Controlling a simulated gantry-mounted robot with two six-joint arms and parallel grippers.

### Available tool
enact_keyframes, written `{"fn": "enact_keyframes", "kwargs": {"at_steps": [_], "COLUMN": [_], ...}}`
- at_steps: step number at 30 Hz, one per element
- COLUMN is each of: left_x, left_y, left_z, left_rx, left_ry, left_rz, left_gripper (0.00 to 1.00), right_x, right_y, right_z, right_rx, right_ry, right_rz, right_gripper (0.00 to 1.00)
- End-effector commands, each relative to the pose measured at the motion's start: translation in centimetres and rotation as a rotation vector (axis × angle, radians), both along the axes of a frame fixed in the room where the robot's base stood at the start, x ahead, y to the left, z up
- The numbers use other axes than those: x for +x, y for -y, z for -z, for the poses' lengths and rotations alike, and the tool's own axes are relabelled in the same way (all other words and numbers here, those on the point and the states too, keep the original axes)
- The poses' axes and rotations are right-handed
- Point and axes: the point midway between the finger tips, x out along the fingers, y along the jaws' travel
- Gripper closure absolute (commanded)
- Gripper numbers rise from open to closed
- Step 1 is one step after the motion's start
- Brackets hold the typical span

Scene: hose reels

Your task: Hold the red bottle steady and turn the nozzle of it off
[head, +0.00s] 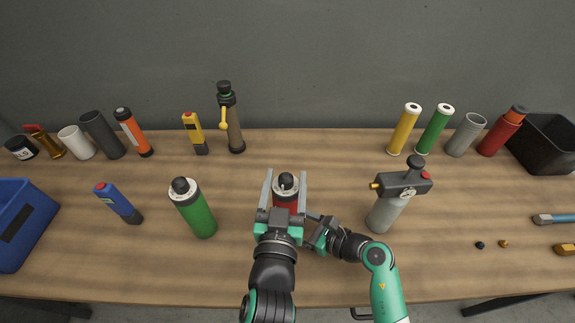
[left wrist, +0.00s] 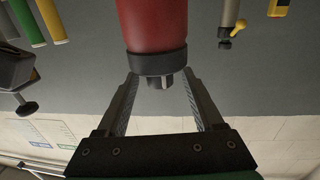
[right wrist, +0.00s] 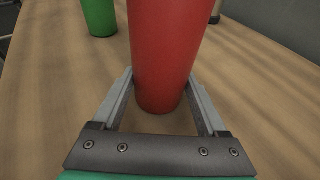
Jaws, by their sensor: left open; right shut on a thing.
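The red bottle (head: 291,200) stands upright near the front middle of the table, with a dark cap and nozzle (head: 286,181) on top. My left gripper (head: 286,177) is above it, open, with a finger on each side of the nozzle. In the left wrist view the nozzle (left wrist: 153,80) sits between the open fingers (left wrist: 159,88), apart from both. In the right wrist view my right gripper (right wrist: 162,88) is shut on the lower body of the red bottle (right wrist: 165,55). The left arm hides part of the bottle in the head view.
A green bottle (head: 194,208) stands to the left, and a grey bottle with a gauge head (head: 386,209) to the right. A blue bin (head: 18,226) is at the left edge, a black bin (head: 548,146) at the right. Several tubes and bottles line the back.

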Motion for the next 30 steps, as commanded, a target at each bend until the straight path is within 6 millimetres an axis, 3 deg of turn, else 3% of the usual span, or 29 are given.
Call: {"fn": "enact_keyframes", "kwargs": {"at_steps": [6,17,28,30], "left_x": [3.4,4.0,4.0,4.0], "left_y": [0.4,0.5,0.5,0.5], "left_z": [0.0,0.0,0.0,0.0], "left_rx": [0.0,-0.001,-0.001,-0.001], "left_ry": [0.0,0.0,0.0,0.0], "left_rz": [0.0,0.001,0.001,0.001], "left_gripper": [0.31,0.31,0.98,1.0], "right_x": [0.0,0.0,0.0,0.0], "right_y": [0.0,0.0,0.0,0.0], "right_z": [0.0,0.0,0.0,0.0], "right_rx": [-0.001,-0.001,0.0,0.0], "right_ry": [0.0,0.0,0.0,0.0], "right_rz": [0.001,0.001,0.001,0.001], "right_gripper": [0.55,0.55,0.55,0.55]}}
